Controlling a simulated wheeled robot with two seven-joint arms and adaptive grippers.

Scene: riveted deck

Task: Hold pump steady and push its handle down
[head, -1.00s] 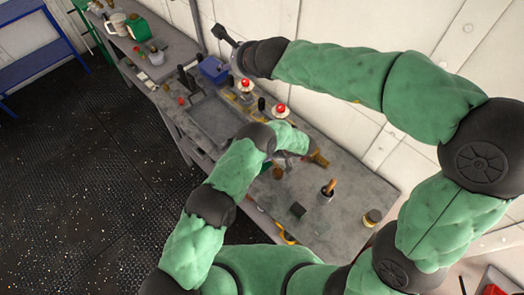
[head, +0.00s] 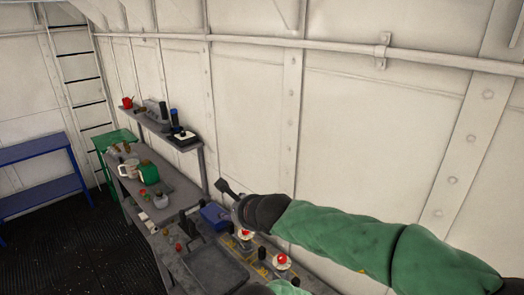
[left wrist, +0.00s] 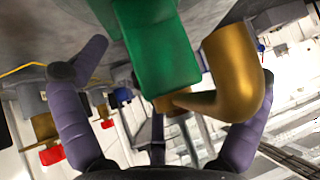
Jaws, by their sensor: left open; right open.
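In the left wrist view a green block-shaped body (left wrist: 158,52) and a bent brass spout (left wrist: 238,75) fill the middle; they look like parts of the pump. My left gripper (left wrist: 178,62) is open, one finger on either side of these parts; I cannot tell whether it touches them. In the head view the pump and left gripper are out of frame; only a bit of my left arm shows at the bottom edge. My right gripper (head: 232,194) is open and empty, raised above the bench near the wall. I cannot make out the pump's handle.
On the bench are a blue bin (head: 214,216), a grey tray (head: 214,267), two red-topped buttons (head: 246,234) (head: 282,260), a green container (head: 148,172) and a white jug (head: 129,169). A shelf (head: 160,127) stands behind. The wall is close behind my right arm.

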